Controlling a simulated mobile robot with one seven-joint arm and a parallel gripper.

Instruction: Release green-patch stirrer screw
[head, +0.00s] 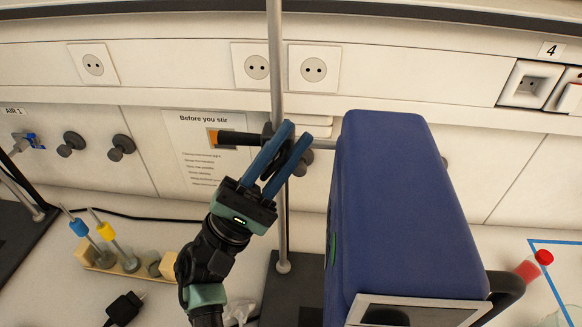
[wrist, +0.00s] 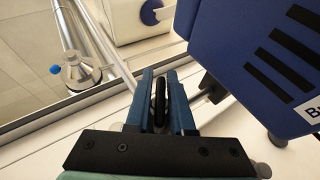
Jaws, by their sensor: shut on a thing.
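The stirrer is a large blue housing (head: 400,200) at the right of a metal stand rod (head: 277,60). A small green patch (head: 332,248) shows on its left side. The fingers hide much of the clamp in the head view.
A wooden block with blue and yellow-marked stirring shafts (head: 110,255) stands at left. A black plug (head: 124,308) lies nearby. A stand base (head: 292,300) is below the clamp. The wall with sockets is close behind.

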